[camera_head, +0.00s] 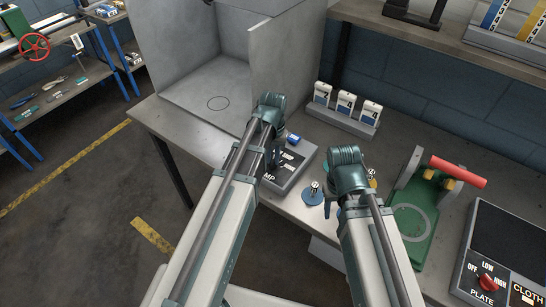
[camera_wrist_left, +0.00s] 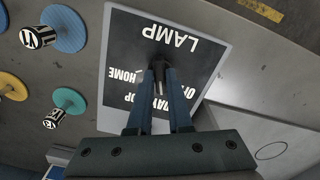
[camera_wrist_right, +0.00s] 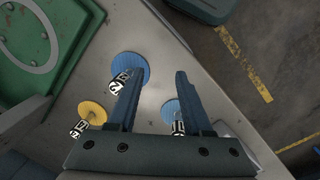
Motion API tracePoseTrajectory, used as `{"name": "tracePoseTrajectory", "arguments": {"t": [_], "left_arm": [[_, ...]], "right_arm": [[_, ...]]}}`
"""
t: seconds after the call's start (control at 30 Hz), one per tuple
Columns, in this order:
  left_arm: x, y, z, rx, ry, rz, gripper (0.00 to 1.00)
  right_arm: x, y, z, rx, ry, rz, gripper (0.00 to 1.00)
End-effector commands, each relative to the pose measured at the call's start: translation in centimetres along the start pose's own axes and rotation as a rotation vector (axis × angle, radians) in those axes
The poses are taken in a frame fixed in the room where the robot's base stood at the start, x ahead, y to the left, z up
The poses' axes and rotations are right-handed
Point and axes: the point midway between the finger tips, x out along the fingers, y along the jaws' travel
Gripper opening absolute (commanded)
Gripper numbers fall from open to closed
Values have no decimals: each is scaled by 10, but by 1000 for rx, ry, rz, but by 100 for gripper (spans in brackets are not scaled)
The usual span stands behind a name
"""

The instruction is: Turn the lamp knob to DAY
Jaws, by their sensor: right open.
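The lamp box (camera_head: 297,172) is a grey block with a black labelled face on the table. In the left wrist view its panel (camera_wrist_left: 122,52) appears upside down, with LAMP, HOME and partly covered labels. The dark lamp knob (camera_wrist_left: 158,66) stands on this panel. My left gripper (camera_wrist_left: 160,72) has its fingertips close on both sides of the knob and looks shut on it. The knob's pointer is hidden, so its setting cannot be told. My right gripper (camera_wrist_right: 158,85) is open and empty above the table, right of the lamp box in the head view (camera_head: 329,206).
Blue discs with tagged pegs (camera_wrist_right: 130,70) (camera_wrist_right: 172,108) and a yellow one (camera_wrist_right: 92,112) lie near my right gripper. A green fixture with a red handle (camera_head: 458,172), a plate control (camera_head: 487,283) and a white-card rack (camera_head: 344,119) stand around. A grey booth (camera_head: 205,85) is behind.

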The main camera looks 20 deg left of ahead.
Motion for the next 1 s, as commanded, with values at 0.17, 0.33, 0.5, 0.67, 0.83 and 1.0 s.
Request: {"name": "tracePoseTrajectory", "arguments": {"t": [0.17, 0.33, 0.5, 0.67, 0.83, 1.0], "left_arm": [[0, 0, 0, 1, 0, 0, 48], [0, 0, 0, 1, 0, 0, 48], [-1, 0, 0, 1, 0, 0, 48], [-9, 0, 0, 1, 0, 0, 48], [-26, 0, 0, 1, 0, 0, 48], [-51, 0, 0, 1, 0, 0, 48]], "right_arm": [[0, 0, 0, 0, 0, 0, 50], [0, 0, 0, 0, 0, 0, 50], [-1, 0, 0, 0, 0, 0, 50], [-9, 1, 0, 0, 0, 0, 50], [-26, 2, 2, -1, 0, 0, 50], [-51, 5, 3, -1, 0, 0, 50]]}}
